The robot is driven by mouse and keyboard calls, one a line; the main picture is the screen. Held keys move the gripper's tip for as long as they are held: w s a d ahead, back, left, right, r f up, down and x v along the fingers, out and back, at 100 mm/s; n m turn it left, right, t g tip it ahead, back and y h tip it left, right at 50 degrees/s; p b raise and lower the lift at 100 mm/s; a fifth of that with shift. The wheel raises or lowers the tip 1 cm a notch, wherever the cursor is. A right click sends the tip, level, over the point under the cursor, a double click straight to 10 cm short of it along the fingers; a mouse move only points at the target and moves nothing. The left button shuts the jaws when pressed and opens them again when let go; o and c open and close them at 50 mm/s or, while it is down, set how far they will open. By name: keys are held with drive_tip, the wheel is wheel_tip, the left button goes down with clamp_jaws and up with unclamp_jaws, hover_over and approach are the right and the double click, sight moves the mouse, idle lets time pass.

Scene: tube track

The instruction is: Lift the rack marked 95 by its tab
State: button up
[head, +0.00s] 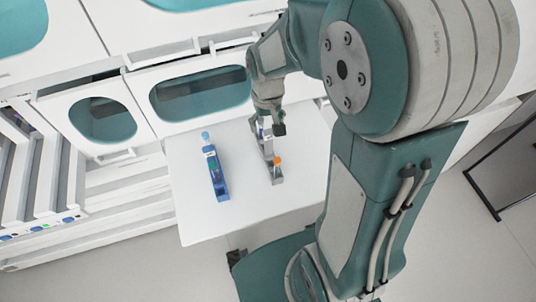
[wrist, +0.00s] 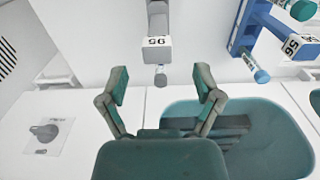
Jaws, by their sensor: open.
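The grey rack (wrist: 157,48) shows at the top centre of the wrist view, with a white label that seems to read 95. A small tube end (wrist: 160,76) shows just below the label. In the head view the grey rack (head: 276,179) stands on the white table with an orange-capped tube in it. My gripper (wrist: 161,90) is open, its fingers spread either side of the line to the rack, holding nothing. In the head view my gripper (head: 272,128) is at the rack's far end. I cannot make out the tab or tell whether the fingers touch the rack.
A blue rack (head: 217,178) stands left of the grey one; in the wrist view this blue rack (wrist: 243,32) has a label like 56. The white table (head: 200,225) has bare space around both. White panels with teal windows (head: 205,95) stand behind the table.

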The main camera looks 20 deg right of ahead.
sight(269, 132)
wheel_tip(269, 132, down, 5)
drive_tip(key=shift+s+d+r, duration=0.1)
drive_tip(key=shift+d, duration=0.05)
clamp_jaws()
